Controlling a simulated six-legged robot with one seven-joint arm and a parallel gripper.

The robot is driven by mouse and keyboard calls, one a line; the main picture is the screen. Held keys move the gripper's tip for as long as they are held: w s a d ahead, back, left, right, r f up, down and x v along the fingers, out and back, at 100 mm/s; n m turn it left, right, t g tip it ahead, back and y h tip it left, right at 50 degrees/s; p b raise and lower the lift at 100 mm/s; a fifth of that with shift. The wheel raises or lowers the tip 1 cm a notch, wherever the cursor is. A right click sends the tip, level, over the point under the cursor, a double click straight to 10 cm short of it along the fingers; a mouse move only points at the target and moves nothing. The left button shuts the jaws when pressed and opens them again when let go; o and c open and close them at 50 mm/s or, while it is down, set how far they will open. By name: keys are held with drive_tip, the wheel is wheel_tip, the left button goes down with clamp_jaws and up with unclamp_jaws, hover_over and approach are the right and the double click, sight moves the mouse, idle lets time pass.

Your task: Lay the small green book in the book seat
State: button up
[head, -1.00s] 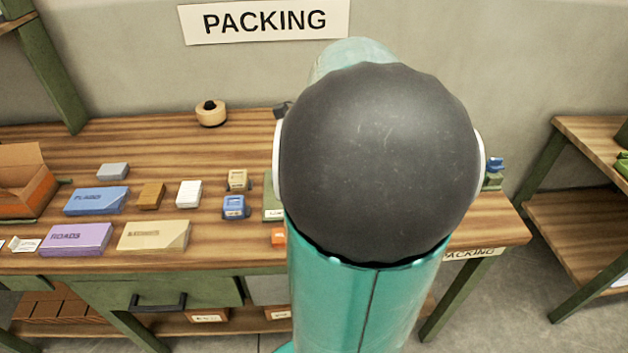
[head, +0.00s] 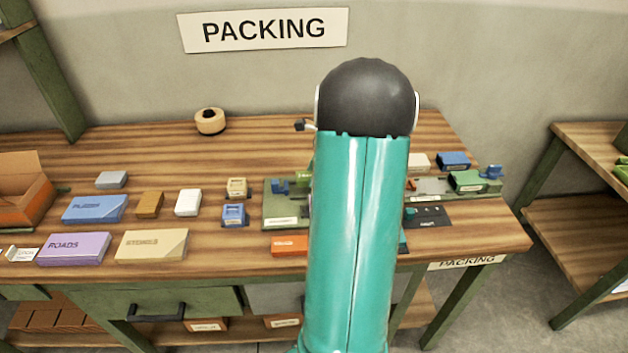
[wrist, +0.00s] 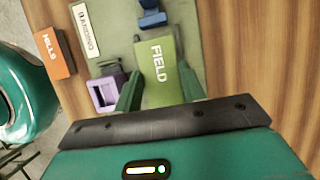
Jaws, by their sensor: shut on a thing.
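The small green book (wrist: 158,58), lettered FIELD, lies between the two green fingers of my gripper (wrist: 161,76) in the wrist view. My gripper is shut on it. Below and around the book is a flat green board (wrist: 112,48) with a white label, a blue bracket (wrist: 151,14) past the book's far end and a purple square-holed block (wrist: 104,92) to the left. I cannot tell whether the book touches the board.
An orange HILLS box (wrist: 54,52) lies just off the board. Blue (head: 95,208), purple (head: 75,248) and cream (head: 152,244) boxes lie to the left, with smaller blocks between. A second fixture with a green box (head: 467,181) stands right of my arm.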

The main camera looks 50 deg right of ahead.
drive_tip(key=shift+f, duration=1.6)
drive_tip(key=shift+f, duration=0.15)
drive_tip(key=o, duration=1)
drive_tip(key=shift+d, duration=0.1)
drive_tip(key=shift+c, duration=0.2)
drive_tip(key=v, duration=1.2)
